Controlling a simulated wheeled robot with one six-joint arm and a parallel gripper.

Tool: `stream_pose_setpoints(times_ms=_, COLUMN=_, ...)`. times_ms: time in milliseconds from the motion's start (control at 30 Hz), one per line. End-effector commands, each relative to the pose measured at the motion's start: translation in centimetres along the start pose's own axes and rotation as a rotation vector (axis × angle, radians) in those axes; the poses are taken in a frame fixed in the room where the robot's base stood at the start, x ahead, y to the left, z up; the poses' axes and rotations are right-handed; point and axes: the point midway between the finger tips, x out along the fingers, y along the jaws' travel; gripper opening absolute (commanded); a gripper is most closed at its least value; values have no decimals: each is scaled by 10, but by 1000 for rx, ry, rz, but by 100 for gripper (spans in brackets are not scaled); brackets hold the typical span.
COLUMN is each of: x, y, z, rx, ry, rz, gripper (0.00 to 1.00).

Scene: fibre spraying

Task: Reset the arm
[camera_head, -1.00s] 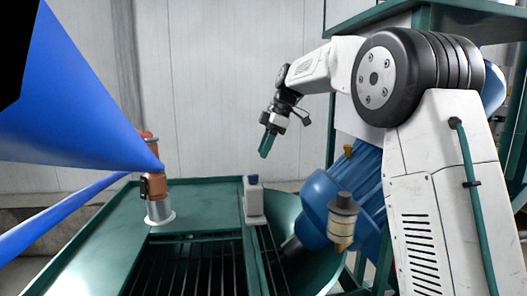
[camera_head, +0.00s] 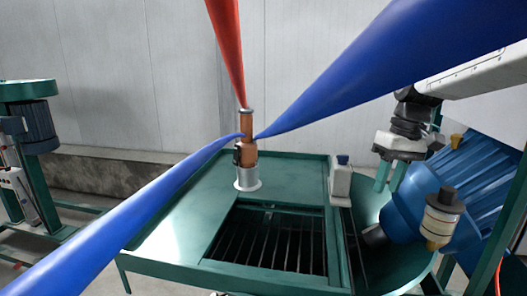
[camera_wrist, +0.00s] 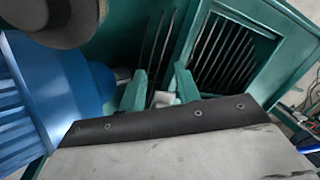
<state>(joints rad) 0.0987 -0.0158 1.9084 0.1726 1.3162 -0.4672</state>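My arm (camera_head: 470,78) reaches in from the upper right of the head view. My gripper (camera_head: 390,176) points down, to the right of the small white container with a dark blue cap (camera_head: 340,182). Its two green fingers are apart. In the wrist view, my gripper (camera_wrist: 161,88) also shows parted fingers, with a small pale object (camera_wrist: 163,99) seen between them. I cannot tell whether they touch that object. The rest of my arm is outside the head view.
A green machine table (camera_head: 180,220) has a slatted opening (camera_head: 265,240). A copper and silver fitting (camera_head: 246,160) stands on it with blue and red cones around it. A blue motor (camera_head: 450,185) is close to my gripper at right. Another green stand (camera_head: 28,92) is at left.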

Motion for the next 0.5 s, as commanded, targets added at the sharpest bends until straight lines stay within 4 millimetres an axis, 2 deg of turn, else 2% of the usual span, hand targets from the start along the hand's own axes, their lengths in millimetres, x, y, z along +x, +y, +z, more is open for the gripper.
stream_pose_setpoints(times_ms=33, x=3, y=-9, z=22, rx=48, ry=-3, rz=17, gripper=33)
stream_pose_setpoints(times_ms=200, x=19, y=-31, z=89, rx=205, ry=-9, rz=73, gripper=33)
stream_pose_setpoints(times_ms=500, x=57, y=-60, z=194, rx=354, ry=25, rz=159, gripper=33)
